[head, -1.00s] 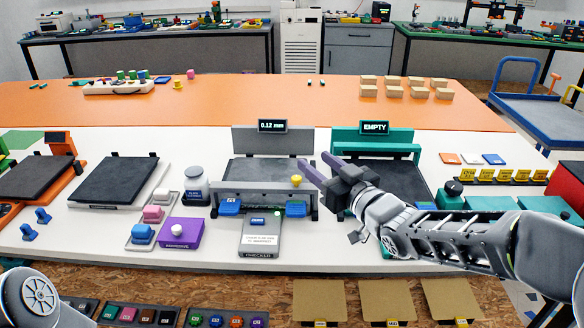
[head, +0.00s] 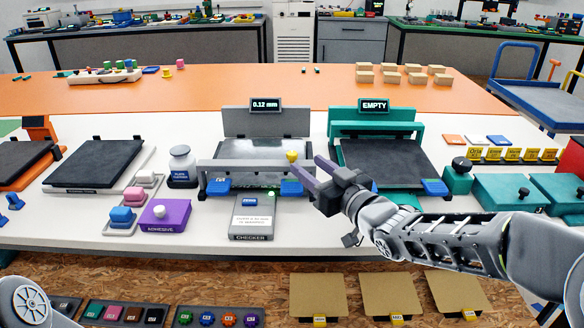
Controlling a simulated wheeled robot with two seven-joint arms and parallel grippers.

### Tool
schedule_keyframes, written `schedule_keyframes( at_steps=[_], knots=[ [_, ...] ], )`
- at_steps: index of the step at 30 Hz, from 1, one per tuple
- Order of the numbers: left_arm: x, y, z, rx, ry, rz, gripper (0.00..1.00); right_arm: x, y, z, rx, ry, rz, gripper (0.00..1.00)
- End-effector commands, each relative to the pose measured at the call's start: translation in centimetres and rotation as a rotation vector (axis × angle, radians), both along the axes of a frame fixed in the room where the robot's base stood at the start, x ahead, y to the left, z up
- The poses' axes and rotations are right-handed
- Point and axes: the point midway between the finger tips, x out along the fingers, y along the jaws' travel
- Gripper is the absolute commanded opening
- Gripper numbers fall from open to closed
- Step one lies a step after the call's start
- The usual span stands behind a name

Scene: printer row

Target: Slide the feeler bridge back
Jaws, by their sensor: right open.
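The grey feeler bridge (head: 240,172) spans the front part of the grey printer's bed (head: 262,151). A yellow knob (head: 292,156) stands on the bridge's right end. The display (head: 266,106) behind reads 0.12 mm. My right gripper (head: 306,162) has two purple fingers, open with a gap between them and nothing in it. Its left fingertip is close to the knob, just below and right of it in the picture; I cannot tell if they touch. My left gripper is out of view; only part of my left arm shows at the bottom left.
A grey checker (head: 252,215) stands in front of the bridge, with blue blocks beside it. A teal printer (head: 385,160) marked EMPTY is to the right. A bottle (head: 182,166) and a purple adhesive box (head: 163,215) stand to the left.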

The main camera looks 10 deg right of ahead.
Motion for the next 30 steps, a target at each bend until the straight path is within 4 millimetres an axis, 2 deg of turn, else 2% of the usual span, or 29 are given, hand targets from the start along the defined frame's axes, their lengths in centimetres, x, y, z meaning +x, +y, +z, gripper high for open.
schedule_keyframes(
  at_steps=[14,30],
  knots=[
    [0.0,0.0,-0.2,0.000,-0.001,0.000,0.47,0.5,0.2,-0.2,0.001,0.000,0.000,0.47],
    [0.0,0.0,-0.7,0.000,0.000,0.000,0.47,7.0,2.5,-0.2,0.001,0.000,0.002,0.47]
  ],
)
